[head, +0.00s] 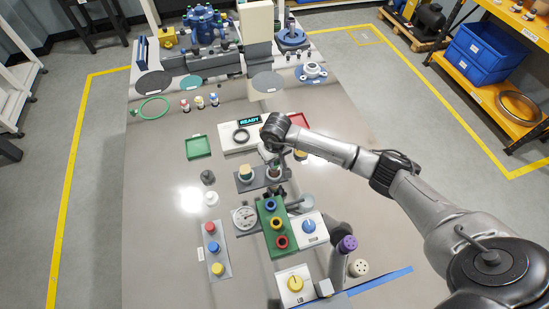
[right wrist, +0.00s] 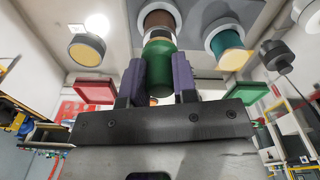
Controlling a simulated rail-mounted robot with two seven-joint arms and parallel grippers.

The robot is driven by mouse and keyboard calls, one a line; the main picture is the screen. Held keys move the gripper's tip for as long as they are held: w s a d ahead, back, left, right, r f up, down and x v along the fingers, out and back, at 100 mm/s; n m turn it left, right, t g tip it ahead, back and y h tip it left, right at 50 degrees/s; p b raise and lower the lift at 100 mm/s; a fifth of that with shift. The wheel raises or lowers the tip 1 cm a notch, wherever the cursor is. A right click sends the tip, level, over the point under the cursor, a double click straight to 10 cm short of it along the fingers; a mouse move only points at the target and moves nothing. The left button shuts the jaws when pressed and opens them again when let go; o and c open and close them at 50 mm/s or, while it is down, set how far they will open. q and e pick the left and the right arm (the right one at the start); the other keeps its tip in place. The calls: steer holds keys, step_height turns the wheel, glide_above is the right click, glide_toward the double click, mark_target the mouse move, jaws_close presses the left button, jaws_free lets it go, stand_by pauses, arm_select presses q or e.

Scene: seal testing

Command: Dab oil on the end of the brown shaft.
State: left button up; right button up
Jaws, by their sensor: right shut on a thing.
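My right gripper (head: 274,158) is over the dark shaft block (head: 259,184) in the middle of the table. In the right wrist view its purple fingers (right wrist: 158,78) are shut on a green dabber (right wrist: 158,58). The brown shaft (right wrist: 160,18), with a pale ring around it, lies just beyond the dabber's far end. They overlap in this view, and I cannot tell whether they touch. A teal shaft (right wrist: 227,40) with a cream end stands beside it; it also shows in the head view (head: 245,171). In the head view my gripper mostly hides the brown shaft. My left gripper is not in view.
A green tray (head: 198,147) lies left of the block and a red tray (head: 299,120) lies behind right. A white READY unit (head: 228,141) with a dark ring stands behind. A dial gauge (head: 244,217) and a green block with coloured rings (head: 264,241) stand in front.

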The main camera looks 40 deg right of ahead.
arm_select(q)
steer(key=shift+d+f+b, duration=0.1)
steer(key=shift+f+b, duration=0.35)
arm_select(e)
steer(key=shift+f, duration=0.5)
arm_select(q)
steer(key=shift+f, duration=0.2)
arm_select(e)
steer(key=shift+s+d, duration=0.15)
steer(key=shift+d, duration=0.15)
stand_by(0.3)
arm_select(q)
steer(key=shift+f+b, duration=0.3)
steer(key=shift+b, duration=0.2)
arm_select(e)
steer(key=shift+w+a, duration=0.25)
steer(key=shift+a, duration=0.3)
steer(key=shift+d, duration=0.15)
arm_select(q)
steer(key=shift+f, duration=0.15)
arm_select(e)
steer(key=shift+s+d, duration=0.2)
steer(key=shift+d, duration=0.15)
arm_select(q)
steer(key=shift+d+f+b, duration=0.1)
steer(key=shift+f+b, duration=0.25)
steer(key=shift+b, duration=0.1)
arm_select(e)
steer(key=shift+w+a, duration=0.2)
steer(key=shift+a, duration=0.3)
